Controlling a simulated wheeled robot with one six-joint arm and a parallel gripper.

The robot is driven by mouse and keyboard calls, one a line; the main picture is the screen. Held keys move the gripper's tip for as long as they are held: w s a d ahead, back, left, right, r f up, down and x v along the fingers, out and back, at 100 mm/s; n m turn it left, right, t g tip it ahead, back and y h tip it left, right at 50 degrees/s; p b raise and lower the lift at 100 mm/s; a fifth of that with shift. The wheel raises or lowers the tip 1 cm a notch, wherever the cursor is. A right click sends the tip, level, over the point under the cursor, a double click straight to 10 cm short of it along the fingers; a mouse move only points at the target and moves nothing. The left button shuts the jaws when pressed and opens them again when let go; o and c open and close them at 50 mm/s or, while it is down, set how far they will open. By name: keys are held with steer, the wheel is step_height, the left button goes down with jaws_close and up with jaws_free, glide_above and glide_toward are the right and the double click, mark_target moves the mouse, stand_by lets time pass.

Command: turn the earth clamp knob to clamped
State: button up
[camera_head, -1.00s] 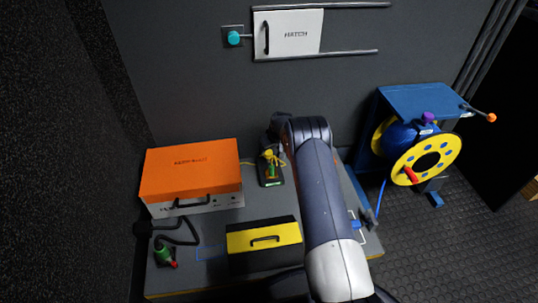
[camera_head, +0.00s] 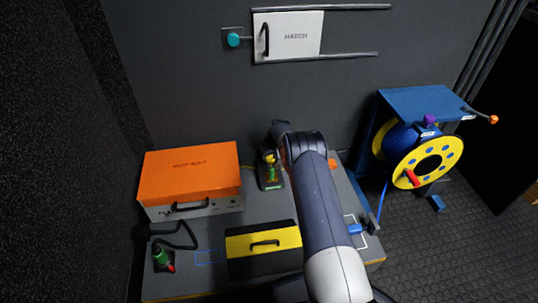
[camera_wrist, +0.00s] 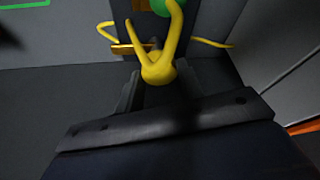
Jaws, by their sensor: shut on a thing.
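The earth clamp stands on a dark base plate (camera_head: 272,184) on the bench, just left of my arm in the head view. Its yellow knob (camera_wrist: 158,68) has prongs and sits between my gripper's fingers (camera_wrist: 157,88) in the wrist view. My gripper is shut on the knob. A green part (camera_wrist: 160,6) shows above the knob, and a brass-coloured bar (camera_wrist: 135,49) lies behind it. A yellow cable (camera_wrist: 212,43) runs off to the right. My wrist and arm hide part of the clamp in the head view.
An orange-lidded box (camera_head: 192,170) stands left of the clamp. A black and yellow case (camera_head: 263,248) lies in front. A blue cable reel (camera_head: 422,160) stands at right. A white hatch (camera_head: 290,37) is on the wall above.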

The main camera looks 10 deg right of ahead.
steer(key=c, duration=0.3)
steer(key=shift+m, duration=0.3)
steer(key=m+h, duration=0.1)
steer(key=m, duration=0.3)
steer(key=m+h, duration=0.1)
steer(key=m, duration=0.1)
steer(key=shift+a+h, duration=0.25)
steer(key=shift+h, duration=0.05)
steer(key=m+h, duration=0.1)
steer(key=m, duration=0.3)
steer(key=shift+w+a+g, duration=0.1)
steer(key=shift+g, duration=0.2)
steer(key=m+g+h, duration=0.1)
steer(key=m, duration=0.2)
steer(key=shift+a, duration=0.1)
steer(key=shift+m, duration=0.6)
steer(key=o, duration=1)
